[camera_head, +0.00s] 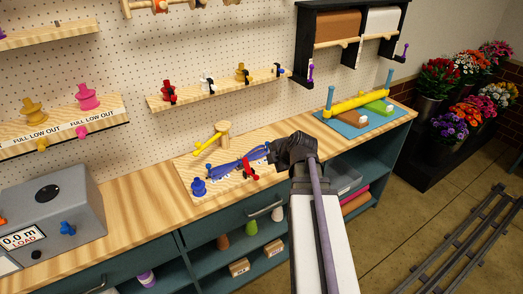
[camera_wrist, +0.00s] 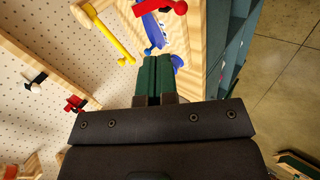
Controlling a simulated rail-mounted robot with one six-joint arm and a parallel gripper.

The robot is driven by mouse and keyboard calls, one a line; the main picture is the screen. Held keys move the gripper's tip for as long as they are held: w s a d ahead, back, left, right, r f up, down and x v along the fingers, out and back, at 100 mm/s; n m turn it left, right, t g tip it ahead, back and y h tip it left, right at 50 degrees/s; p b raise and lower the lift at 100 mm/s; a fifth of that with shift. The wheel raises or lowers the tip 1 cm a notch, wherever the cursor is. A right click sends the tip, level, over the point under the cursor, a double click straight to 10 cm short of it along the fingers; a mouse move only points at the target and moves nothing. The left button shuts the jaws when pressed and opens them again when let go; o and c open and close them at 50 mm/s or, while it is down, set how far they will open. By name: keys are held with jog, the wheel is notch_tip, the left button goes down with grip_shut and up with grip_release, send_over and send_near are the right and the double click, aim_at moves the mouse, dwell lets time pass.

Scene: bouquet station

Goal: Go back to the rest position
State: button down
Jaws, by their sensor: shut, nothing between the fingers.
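My gripper (camera_head: 270,152) is over the workbench, at the right end of a wooden board (camera_head: 214,166). In the wrist view my gripper (camera_wrist: 155,60) has its two green fingers side by side, shut and empty. A red knob (camera_head: 249,170) and blue loops (camera_head: 232,166) on the board are close to the fingertips in the head view. The wrist view shows the red part (camera_wrist: 165,6), blue pieces (camera_wrist: 152,30) and a yellow bar (camera_wrist: 108,32) beyond the fingers. Whether the fingers touch any of these I cannot tell.
A yellow bar on a blue mat (camera_head: 345,126) is to the right on the bench (camera_head: 135,187). A grey box with a display (camera_head: 60,205) is at the left. A shelf with knobs (camera_head: 219,92) and a black dispenser (camera_head: 304,40) are on the pegboard. Flowers (camera_head: 450,125) stand at the right.

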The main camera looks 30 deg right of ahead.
jog(key=s+a+f+m+g, duration=0.2)
jog(key=a+m, duration=0.3)
jog(key=a, duration=0.3)
jog(key=s+a+f+m+g+b, duration=0.1)
jog(key=s+a+f+m+g, duration=0.1)
jog(key=a+m, duration=0.4)
jog(key=s+a+f+m+g, duration=0.1)
jog(key=s+a+m+g, duration=0.3)
jog(key=a, duration=0.6)
jog(key=shift+s+f+m+h, duration=0.35)
jog(key=shift+f+m+h, duration=0.05)
jog(key=shift+m, duration=0.7)
